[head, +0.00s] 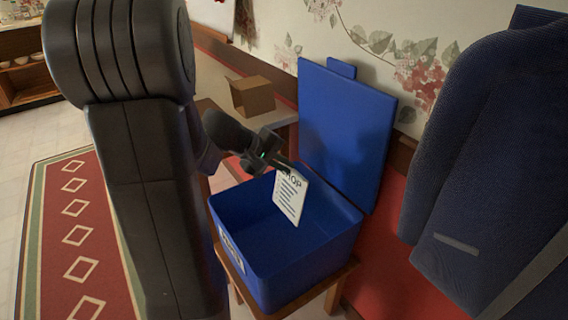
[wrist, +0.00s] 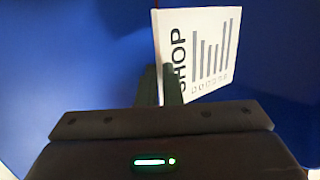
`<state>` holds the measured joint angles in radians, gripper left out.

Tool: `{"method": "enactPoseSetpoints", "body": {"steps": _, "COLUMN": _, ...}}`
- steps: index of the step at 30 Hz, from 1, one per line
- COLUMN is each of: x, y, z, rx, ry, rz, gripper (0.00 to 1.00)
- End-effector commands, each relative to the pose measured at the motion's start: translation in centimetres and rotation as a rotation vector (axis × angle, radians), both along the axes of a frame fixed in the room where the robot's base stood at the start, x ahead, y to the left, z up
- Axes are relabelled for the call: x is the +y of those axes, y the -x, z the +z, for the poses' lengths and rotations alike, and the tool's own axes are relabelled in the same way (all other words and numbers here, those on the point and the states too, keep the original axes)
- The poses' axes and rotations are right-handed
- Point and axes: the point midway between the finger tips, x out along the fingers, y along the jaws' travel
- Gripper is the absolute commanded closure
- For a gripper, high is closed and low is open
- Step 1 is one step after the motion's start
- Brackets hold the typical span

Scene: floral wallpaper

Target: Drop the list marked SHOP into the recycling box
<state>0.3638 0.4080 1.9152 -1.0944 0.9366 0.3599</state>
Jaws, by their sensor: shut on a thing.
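My gripper (head: 284,164) is shut on the list marked SHOP (head: 290,198), a white sheet with dark lines, held by its top edge. In the head view the list hangs over the opening of the blue recycling box (head: 280,279). The box's blue lid (head: 345,130) stands open at the back. In the wrist view the list (wrist: 205,55) shows the word SHOP and a row of bars, gripped at its lower left by the fingers (wrist: 160,88). Blue box surfaces fill the background there. Part of the list's top is hidden by the fingers.
The box stands on a small wooden stand (head: 337,292). An open cardboard box (head: 252,96) sits on a pale surface behind my gripper. A dark blue seat (head: 490,170) is at the right. A red patterned rug (head: 80,235) lies on the floor at the left.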

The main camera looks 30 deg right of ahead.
Motion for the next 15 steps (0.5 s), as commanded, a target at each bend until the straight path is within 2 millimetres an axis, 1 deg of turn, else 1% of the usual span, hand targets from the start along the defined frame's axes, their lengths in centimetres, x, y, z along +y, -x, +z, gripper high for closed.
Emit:
{"method": "enactPoseSetpoints", "body": {"steps": 1, "x": 0.0, "y": 0.0, "z": -1.1, "rx": 0.001, "ry": 0.000, "rz": 0.000, "gripper": 1.00}}
{"method": "enactPoseSetpoints", "body": {"steps": 6, "x": 0.0, "y": 0.0, "z": -2.4, "rx": 0.000, "ry": 0.000, "rz": -0.001, "gripper": 1.00}}
{"method": "enactPoseSetpoints", "body": {"steps": 15, "x": 0.0, "y": 0.0, "z": -2.5, "rx": 0.000, "ry": 0.000, "rz": -0.001, "gripper": 1.00}}
